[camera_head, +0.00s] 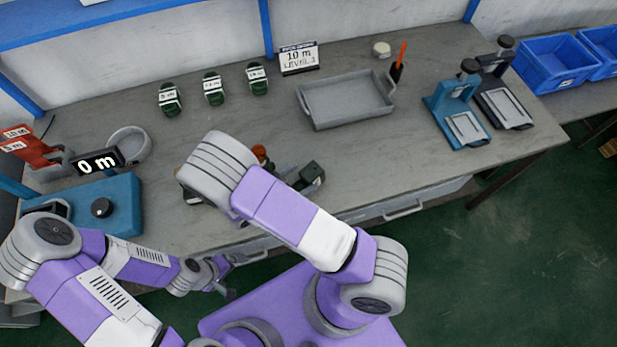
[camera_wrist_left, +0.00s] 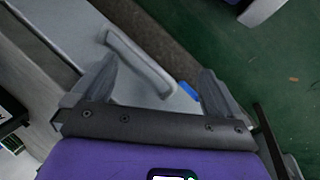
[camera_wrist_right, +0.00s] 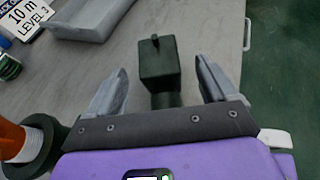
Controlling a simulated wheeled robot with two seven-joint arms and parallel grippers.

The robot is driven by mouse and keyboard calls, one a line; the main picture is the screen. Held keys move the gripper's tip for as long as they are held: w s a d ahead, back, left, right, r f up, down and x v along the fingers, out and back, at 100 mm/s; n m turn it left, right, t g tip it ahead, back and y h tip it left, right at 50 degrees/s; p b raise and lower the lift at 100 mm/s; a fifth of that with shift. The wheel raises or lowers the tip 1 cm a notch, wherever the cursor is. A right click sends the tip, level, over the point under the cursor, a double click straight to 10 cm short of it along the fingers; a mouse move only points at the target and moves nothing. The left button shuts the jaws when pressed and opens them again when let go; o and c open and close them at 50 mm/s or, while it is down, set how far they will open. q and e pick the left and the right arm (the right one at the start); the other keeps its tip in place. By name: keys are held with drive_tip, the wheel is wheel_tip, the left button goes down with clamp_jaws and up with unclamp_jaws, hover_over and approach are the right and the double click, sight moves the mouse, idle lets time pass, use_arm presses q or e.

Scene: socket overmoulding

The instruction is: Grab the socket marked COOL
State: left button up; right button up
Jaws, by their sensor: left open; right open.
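No COOL marking is readable in any view. A dark green block-shaped part (camera_wrist_right: 158,65) with a small knob on top lies on the bench in the right wrist view; it also shows in the head view (camera_head: 311,174). My right gripper (camera_wrist_right: 162,85) is open, its fingers on either side of this part in the picture; I cannot tell its height above it.
An orange-topped dark part (camera_wrist_right: 28,145) stands left of the right gripper. Several green labelled coils (camera_head: 213,90), a grey tray (camera_head: 345,101), a blue press (camera_head: 457,108) and a blue box (camera_head: 120,208) stand on the bench (camera_head: 400,150).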

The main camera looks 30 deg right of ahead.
drive_tip(key=shift+x, duration=1.4)
drive_tip(key=c, duration=1.1)
drive_tip(key=shift+r, duration=0.15)
